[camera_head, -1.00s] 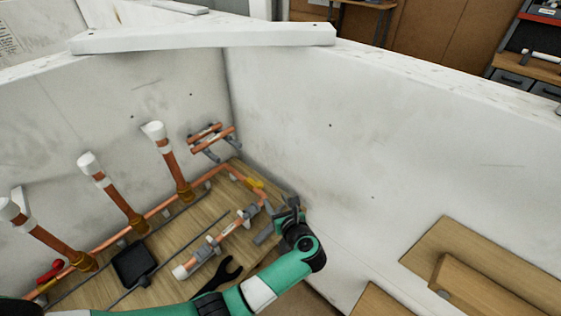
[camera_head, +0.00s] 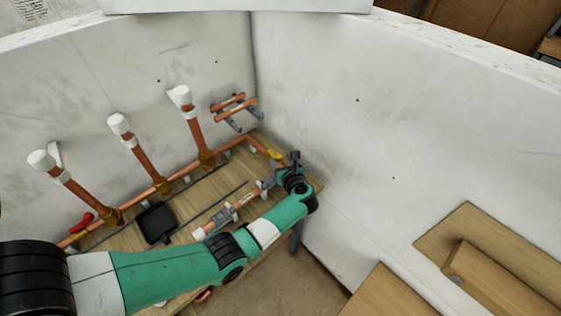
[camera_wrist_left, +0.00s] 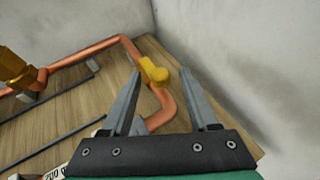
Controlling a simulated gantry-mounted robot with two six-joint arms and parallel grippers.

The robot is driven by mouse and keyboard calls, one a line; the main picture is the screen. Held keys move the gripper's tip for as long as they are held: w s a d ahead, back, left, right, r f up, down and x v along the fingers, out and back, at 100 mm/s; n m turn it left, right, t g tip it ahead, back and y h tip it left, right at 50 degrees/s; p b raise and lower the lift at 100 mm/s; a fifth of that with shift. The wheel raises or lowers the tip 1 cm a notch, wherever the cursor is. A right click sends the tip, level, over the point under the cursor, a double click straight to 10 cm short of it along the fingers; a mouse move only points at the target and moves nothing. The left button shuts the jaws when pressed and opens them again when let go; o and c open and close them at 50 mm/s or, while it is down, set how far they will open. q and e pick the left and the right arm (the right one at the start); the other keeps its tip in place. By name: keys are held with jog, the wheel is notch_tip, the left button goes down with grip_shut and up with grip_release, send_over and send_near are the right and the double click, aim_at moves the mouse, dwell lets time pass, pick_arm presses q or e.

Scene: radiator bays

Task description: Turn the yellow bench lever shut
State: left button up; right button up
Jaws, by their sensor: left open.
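The yellow bench lever (camera_head: 274,155) sits on the copper pipe near the right back end of the wooden bench. In the left wrist view the yellow lever (camera_wrist_left: 153,72) lies ahead of and between the open fingers, with its rounded end toward the right finger. My left gripper (camera_head: 290,160) is just right of and in front of the lever in the head view. It is open and empty, and its fingers (camera_wrist_left: 157,85) appear apart from the lever. The head view partly hides the fingertips. My right gripper is not in view.
White walls meet behind the bench (camera_head: 180,214) and stand close on the right. Upright copper pipes with white caps (camera_head: 137,148), a red handle (camera_head: 82,222) and a black tray (camera_head: 155,223) are to the left. A clamped copper pipe (camera_head: 225,214) lies beside my arm.

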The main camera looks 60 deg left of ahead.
pick_arm(q)
jog(key=shift+w+a+f, duration=0.1)
jog(key=shift+a+f, duration=0.1)
jog(key=shift+a, duration=0.3)
grip_shut()
